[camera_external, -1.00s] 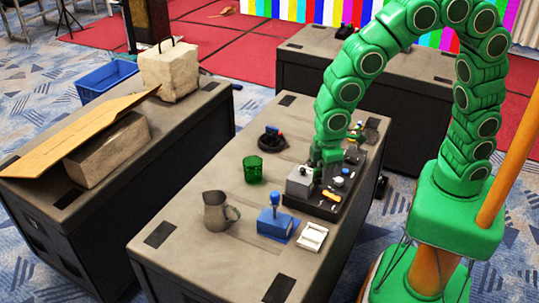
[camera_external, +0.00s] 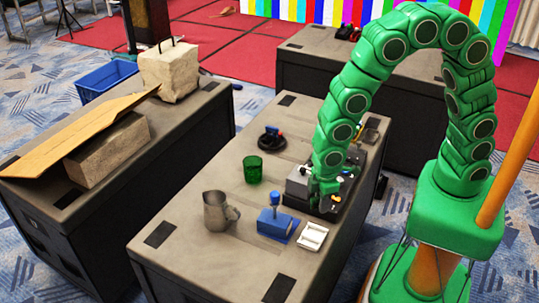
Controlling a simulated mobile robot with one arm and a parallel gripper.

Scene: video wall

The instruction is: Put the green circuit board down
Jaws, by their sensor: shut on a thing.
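My gripper (camera_external: 323,193) is shut, low over the front part of a black tray (camera_external: 296,203) on the middle bench. The green circuit board is between its jaws, but I cannot make it out against my green arm. A grey box (camera_external: 296,180) stands on the tray just left of my gripper. Whether the board touches the tray cannot be told.
The bench also holds a green cup (camera_external: 253,169), a grey pitcher (camera_external: 216,211), a blue box with a knob (camera_external: 274,223), a small white tray (camera_external: 312,237) and a black round item (camera_external: 271,140). The bench's near left part (camera_external: 190,255) is clear.

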